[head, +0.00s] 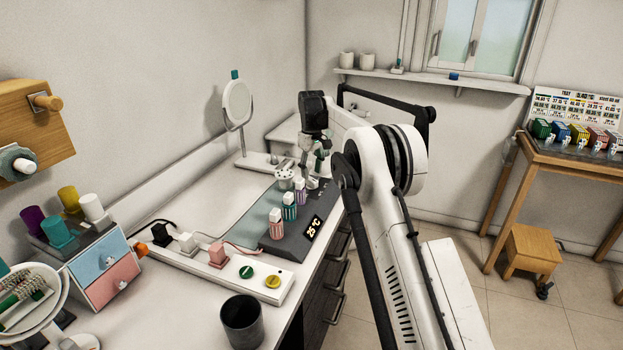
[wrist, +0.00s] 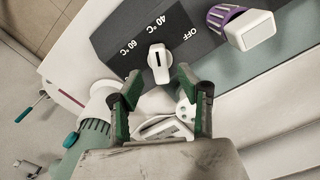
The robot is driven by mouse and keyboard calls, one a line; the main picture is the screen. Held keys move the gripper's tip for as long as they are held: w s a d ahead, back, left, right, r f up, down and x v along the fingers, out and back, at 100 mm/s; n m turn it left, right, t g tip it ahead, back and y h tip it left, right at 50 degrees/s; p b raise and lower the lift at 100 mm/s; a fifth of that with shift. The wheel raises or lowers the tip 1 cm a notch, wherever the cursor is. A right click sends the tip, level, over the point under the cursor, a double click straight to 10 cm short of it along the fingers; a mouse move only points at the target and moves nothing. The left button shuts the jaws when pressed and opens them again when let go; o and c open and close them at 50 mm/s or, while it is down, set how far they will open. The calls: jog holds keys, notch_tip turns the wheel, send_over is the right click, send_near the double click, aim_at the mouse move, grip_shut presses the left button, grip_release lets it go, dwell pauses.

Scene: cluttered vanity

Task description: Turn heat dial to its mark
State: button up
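The heat dial (wrist: 159,62) is a white knob with a black line on a dark grey warmer panel (wrist: 118,38), marked OFF, 40 °C and 60 °C. Its line points up in the wrist view, roughly toward the 40 °C label. My gripper (wrist: 158,77) is open, with one green-padded finger on either side of the dial's lower end. Whether a pad touches the dial I cannot tell. In the head view the warmer (head: 287,247) shows 25 °C on its display (head: 314,228); my gripper (head: 316,165) is at its far end and the dial is hidden.
A purple-striped bottle (wrist: 243,27) with a white cap stands close to the dial. Other bottles (head: 289,207) line the warmer. A mirror (head: 238,104) stands behind, and a dark cup (head: 241,322) and power strip (head: 240,278) are nearer.

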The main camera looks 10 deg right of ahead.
aim_at(312, 179)
notch_tip(312, 179, up, 8)
dwell(0.4)
jog(key=shift+r, duration=0.1)
jog(key=s+r+m+t, duration=0.1)
jog(key=s+r+t, duration=0.1)
jog(key=s+r, duration=0.85)
jog(key=s+r+m+t, duration=0.1)
jog(key=s+r, duration=0.2)
jog(key=s, duration=0.4)
jog(key=s+r+m+t, duration=0.1)
jog(key=s+r, duration=0.3)
jog(key=s, duration=0.3)
jog(key=s+f+m+t, duration=0.1)
jog(key=s+f, duration=0.3)
jog(key=s, duration=0.6)
jog(key=s+f+m+t, duration=0.1)
jog(key=s+f, duration=0.4)
jog(key=s, duration=0.6)
jog(key=s+f+t, duration=0.1)
jog(key=s+f, duration=0.3)
jog(key=s, duration=0.6)
jog(key=shift+s+f+m, duration=0.25)
jog(key=shift+s+m, duration=0.15)
